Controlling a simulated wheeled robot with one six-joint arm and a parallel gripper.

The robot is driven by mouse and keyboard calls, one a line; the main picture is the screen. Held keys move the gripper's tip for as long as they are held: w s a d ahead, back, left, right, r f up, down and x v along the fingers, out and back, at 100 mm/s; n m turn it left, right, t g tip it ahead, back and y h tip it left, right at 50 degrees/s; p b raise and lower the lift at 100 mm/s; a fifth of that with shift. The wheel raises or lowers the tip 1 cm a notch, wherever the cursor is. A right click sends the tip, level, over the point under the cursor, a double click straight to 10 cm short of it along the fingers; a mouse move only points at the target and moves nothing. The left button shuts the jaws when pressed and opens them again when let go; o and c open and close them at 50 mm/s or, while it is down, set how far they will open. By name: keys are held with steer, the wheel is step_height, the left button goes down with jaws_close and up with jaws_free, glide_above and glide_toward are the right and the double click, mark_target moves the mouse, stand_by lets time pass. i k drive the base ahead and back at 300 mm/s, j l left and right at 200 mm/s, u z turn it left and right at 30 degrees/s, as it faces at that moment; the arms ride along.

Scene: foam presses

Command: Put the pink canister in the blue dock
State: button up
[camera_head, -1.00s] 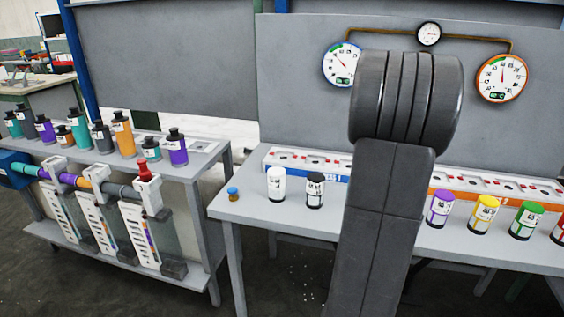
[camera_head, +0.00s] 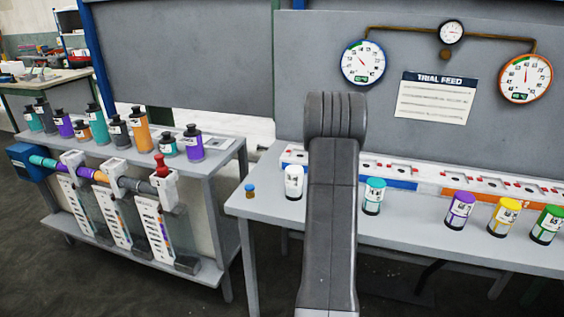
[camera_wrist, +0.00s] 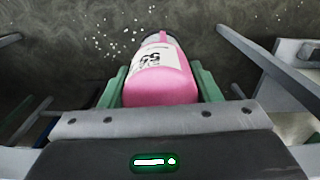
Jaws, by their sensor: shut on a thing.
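The pink canister (camera_wrist: 162,82) with a white label lies between the green-padded fingers of my gripper (camera_wrist: 160,88) in the wrist view, and the gripper is shut on it. Speckled dark floor shows beyond the canister. In the head view my arm stands upright in front of the right table; the gripper and the pink canister do not show there. The blue dock (camera_head: 403,186) is a blue-fronted strip at the back of that table, partly hidden by my arm. Slots show on its white top.
A white canister (camera_head: 293,182), a teal canister (camera_head: 373,196), a purple canister (camera_head: 460,211), a yellow canister (camera_head: 503,217) and a green canister (camera_head: 547,224) stand along the table. An orange-fronted dock (camera_head: 480,199) adjoins the blue one. A bench with several bottles (camera_head: 140,132) stands at left.

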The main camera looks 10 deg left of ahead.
mark_target(301, 156)
steer(key=j+u, duration=0.35)
steer(key=i+j+u, duration=0.15)
steer(key=u, duration=0.15)
steer(key=i+j+u, duration=0.15)
steer(key=j+u, duration=0.2)
steer(key=i+j+z, duration=0.4)
steer(key=j, duration=0.35)
steer(key=i, duration=0.1)
